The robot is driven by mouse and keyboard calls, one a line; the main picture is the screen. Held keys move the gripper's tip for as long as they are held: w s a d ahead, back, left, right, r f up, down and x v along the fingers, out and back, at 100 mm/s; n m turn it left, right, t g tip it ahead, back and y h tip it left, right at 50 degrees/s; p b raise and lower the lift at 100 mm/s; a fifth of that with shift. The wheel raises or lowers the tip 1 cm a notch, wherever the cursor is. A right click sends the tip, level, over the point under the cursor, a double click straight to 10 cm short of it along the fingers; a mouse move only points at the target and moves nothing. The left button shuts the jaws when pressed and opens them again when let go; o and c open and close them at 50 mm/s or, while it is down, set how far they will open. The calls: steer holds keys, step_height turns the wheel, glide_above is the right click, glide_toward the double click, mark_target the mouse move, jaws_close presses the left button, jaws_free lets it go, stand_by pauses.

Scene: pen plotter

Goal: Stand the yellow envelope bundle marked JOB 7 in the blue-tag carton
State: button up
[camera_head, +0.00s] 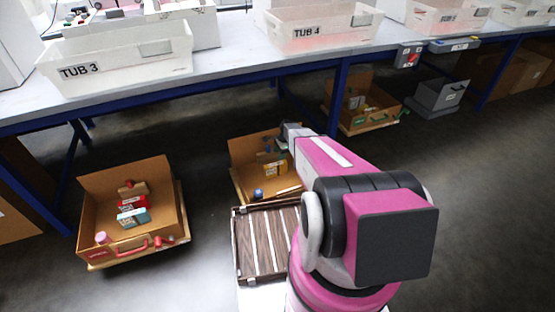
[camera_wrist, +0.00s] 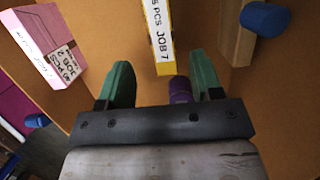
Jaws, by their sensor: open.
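The yellow envelope bundle (camera_wrist: 158,40) shows in the wrist view with a white label reading JOB 7. Its near end reaches between the green fingertips of my gripper (camera_wrist: 163,72), with a gap on each side. My gripper is open. In the head view, a yellow item (camera_head: 277,168) lies in the middle carton (camera_head: 240,158), below the end of my arm, whose fingers are hard to make out. I cannot make out a blue tag on any carton.
A pink JOB 2 box (camera_wrist: 42,50), a purple cylinder (camera_wrist: 181,88), a brown block (camera_wrist: 234,45) and a blue cylinder (camera_wrist: 265,19) are close by. A left carton (camera_head: 125,178) and a back carton (camera_head: 385,100) stand on the floor. The table (camera_head: 235,62) overhangs behind.

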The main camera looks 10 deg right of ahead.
steer(key=shift+s+r, duration=0.15)
steer(key=shift+r, duration=0.3)
steer(key=s+a+r+n+h, duration=0.3)
steer(key=s+r+n, duration=1.2)
steer(key=s+r, duration=1.3)
steer(key=shift+s+r+n+t, duration=0.3)
steer(key=shift+n, duration=0.1)
